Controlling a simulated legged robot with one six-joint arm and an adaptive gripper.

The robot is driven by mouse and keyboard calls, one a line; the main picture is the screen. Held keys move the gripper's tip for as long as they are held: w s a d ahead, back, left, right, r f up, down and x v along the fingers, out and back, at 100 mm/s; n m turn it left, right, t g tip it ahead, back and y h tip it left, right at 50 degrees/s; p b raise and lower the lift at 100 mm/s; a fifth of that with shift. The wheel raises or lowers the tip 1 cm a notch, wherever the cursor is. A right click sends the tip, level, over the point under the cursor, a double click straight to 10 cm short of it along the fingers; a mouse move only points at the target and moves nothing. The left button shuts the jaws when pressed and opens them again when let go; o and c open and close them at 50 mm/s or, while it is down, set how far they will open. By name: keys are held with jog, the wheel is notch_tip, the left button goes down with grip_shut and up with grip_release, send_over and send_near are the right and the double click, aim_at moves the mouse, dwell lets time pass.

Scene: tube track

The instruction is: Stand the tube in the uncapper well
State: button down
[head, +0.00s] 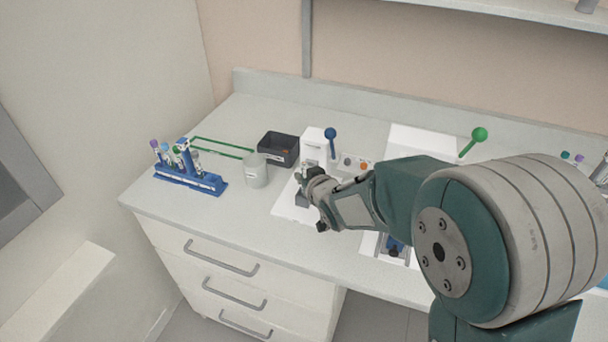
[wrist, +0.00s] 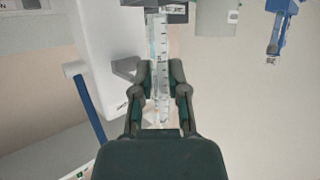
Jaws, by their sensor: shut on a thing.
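My gripper (wrist: 161,75) is shut on a clear tube (wrist: 159,40) with printed graduation marks, seen in the wrist view. The tube runs lengthwise between the fingers, and its far end meets or overlaps a dark grey block at the picture's top; I cannot tell if it is inside. In the head view my gripper (head: 311,182) is at the front of the white uncapper (head: 313,147), which has a blue ball lever (head: 330,134). A dark block (head: 302,199) sits low beside the gripper. The tube is hardly distinguishable there, and the well opening is hidden.
A blue rack (head: 190,181) with several tubes stands at the left of the bench. A grey cup (head: 255,171) and a black bin (head: 278,149) stand between it and the uncapper. A green-knobbed lever (head: 479,135) rises to the right. My arm covers the right bench.

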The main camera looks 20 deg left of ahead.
jog(key=shift+f, duration=0.7)
dwell(0.5)
jog(key=shift+f, duration=0.35)
jog(key=shift+f, duration=0.2)
jog(key=c, duration=0.6)
grip_release()
jog(key=v, duration=1.2)
jog(key=shift+f, duration=0.1)
